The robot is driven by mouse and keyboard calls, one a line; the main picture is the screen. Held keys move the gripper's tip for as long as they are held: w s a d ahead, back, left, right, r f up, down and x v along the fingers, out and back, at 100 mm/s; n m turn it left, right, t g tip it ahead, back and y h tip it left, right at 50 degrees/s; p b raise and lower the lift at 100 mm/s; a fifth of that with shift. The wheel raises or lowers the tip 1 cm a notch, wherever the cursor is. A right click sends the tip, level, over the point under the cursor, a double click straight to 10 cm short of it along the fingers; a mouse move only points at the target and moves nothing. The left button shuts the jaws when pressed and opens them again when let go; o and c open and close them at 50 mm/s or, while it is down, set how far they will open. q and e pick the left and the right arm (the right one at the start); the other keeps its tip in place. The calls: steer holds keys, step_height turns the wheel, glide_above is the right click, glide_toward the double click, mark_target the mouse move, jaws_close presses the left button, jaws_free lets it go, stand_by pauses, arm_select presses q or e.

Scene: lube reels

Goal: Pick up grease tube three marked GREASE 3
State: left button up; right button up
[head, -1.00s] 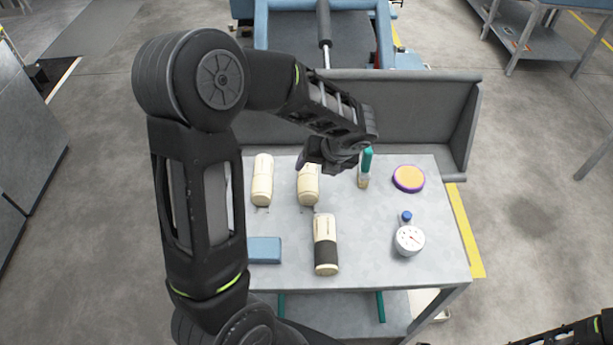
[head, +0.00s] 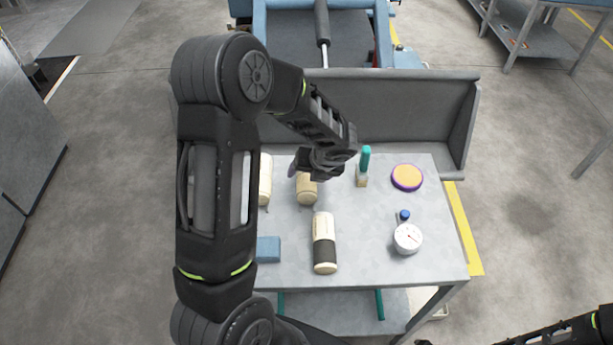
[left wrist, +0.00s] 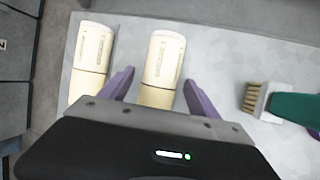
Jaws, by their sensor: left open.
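Several cream grease tubes lie on the grey table; the lettering is too small to read, so I cannot tell which is GREASE 3. One tube (head: 306,192) is partly hidden beneath my left gripper (head: 308,172). In the left wrist view this tube (left wrist: 163,62) lies between the two purple fingers of the open left gripper (left wrist: 158,78), its lower part hidden by the gripper body. A second tube (left wrist: 90,55) lies to its left; in the head view it (head: 265,182) is partly behind my arm. A cream tube with a black band (head: 325,243) lies nearer the front.
A brush with a green handle (head: 365,160) stands just right of the gripper; its bristles also show in the left wrist view (left wrist: 253,99). An orange-purple disc (head: 407,177), a dial gauge (head: 408,238) and a blue block (head: 268,249) lie on the table. A grey back panel (head: 410,110) rises behind.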

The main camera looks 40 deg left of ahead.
arm_select(q)
steer(key=shift+c, duration=0.2)
stand_by(0.4)
steer(key=c, duration=1.5)
steer(key=shift+o, duration=0.2)
steer(key=shift+r, duration=0.2)
steer(key=shift+r, duration=0.45)
step_height(320, 180, up, 6)
steer(key=shift+r, duration=0.1)
steer(key=s+d+b, duration=0.2)
steer(key=s+d, duration=0.1)
steer(key=d, duration=0.5)
steer(key=s+d+b, duration=0.2)
steer(key=s+d, duration=0.1)
steer(key=d, duration=0.6)
steer(key=shift+s+f, duration=0.2)
